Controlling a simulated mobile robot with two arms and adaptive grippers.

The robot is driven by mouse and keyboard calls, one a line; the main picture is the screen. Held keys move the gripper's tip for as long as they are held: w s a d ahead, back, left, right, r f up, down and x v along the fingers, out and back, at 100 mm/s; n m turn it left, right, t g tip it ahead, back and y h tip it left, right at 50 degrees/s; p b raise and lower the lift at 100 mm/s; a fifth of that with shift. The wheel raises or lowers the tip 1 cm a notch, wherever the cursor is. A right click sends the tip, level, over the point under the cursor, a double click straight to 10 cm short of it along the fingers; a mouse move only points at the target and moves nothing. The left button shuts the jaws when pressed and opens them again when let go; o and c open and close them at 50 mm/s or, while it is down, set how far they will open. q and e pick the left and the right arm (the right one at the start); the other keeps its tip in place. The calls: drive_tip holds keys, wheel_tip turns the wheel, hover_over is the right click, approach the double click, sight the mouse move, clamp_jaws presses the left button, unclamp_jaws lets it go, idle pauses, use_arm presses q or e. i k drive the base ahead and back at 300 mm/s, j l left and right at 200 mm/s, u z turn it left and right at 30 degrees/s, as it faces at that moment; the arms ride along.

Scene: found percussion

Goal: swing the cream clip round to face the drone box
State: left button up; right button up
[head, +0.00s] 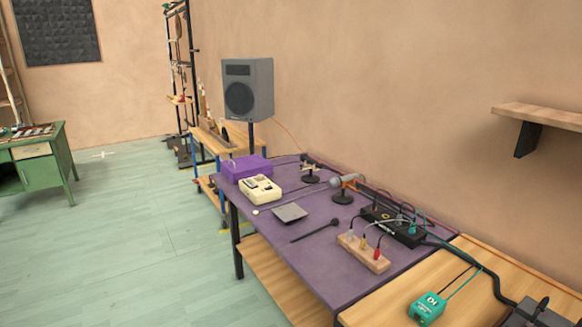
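Two small black desk stands are near the back edge of the purple table. The farther stand carries a small cream or tan clip (309,167), too small to tell exactly which way it faces. The nearer stand (343,196) carries a grey, microphone-like piece (348,179). No label shows which is the drone box. Boxes in view are a cream box with dark panels (260,188), a purple box (246,167) behind it, and a black box with cables (393,228) to the right. Neither of my grippers is in view.
The purple table (292,250) also holds a grey flat pad (290,212), a black mallet-like stick (316,230) and a wooden block with coloured plugs (362,252). A teal box (427,308) is on the wooden top at right. Open green floor (130,240) lies left.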

sight(310, 166)
drive_tip(key=z, duration=0.55)
drive_tip(key=i+j+z, duration=0.35)
drive_tip(key=j+z, duration=0.15)
drive_tip(key=j, duration=0.15)
drive_tip(key=i+j+z, duration=0.25)
drive_tip(key=j, duration=0.15)
drive_tip(key=j+z, duration=0.25)
drive_tip(key=j, duration=0.15)
